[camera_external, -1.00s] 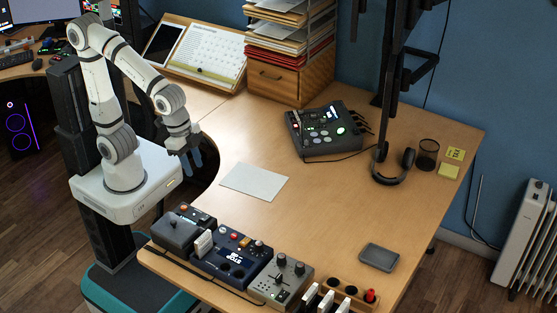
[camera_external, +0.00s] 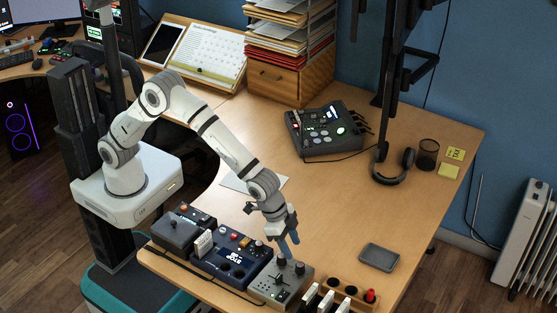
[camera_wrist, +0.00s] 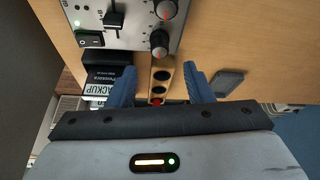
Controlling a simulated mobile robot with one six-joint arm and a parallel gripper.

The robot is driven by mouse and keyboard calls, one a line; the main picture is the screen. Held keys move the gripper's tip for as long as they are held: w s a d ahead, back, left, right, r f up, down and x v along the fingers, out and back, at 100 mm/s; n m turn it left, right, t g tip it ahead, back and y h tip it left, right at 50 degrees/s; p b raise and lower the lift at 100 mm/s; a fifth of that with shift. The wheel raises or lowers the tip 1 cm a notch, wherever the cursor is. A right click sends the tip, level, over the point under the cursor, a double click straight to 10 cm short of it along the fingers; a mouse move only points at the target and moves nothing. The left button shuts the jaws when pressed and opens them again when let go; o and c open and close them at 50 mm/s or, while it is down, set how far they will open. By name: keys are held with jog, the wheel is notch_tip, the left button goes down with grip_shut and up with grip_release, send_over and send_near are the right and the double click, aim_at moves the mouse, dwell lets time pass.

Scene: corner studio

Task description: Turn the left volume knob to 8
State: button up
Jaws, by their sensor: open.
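A grey mixer panel (camera_external: 268,289) at the table's front edge has two dark round knobs at its back: a left knob (camera_external: 282,261) and a right knob (camera_external: 299,268). In the wrist view the two knobs show at the top, one cut by the frame edge (camera_wrist: 166,9) and one whole (camera_wrist: 159,41); both have red marks beside them. Their dial numbers are too small to read. My gripper (camera_external: 288,249), with blue fingers, is open and empty just above the knobs in the outside view. In the wrist view my gripper (camera_wrist: 159,75) shows its fingers spread below the knobs.
The panel also has a slider (camera_wrist: 114,18) and a rocker switch (camera_wrist: 90,40). A wooden holder (camera_external: 350,292) with a red item stands to the right, and a dark blue panel (camera_external: 228,268) to the left.

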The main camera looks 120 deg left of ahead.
aim_at(299, 264)
jog(key=x, duration=0.7)
jog(key=shift+f, duration=0.2)
jog(key=shift+c, duration=0.6)
jog(key=c, duration=0.9)
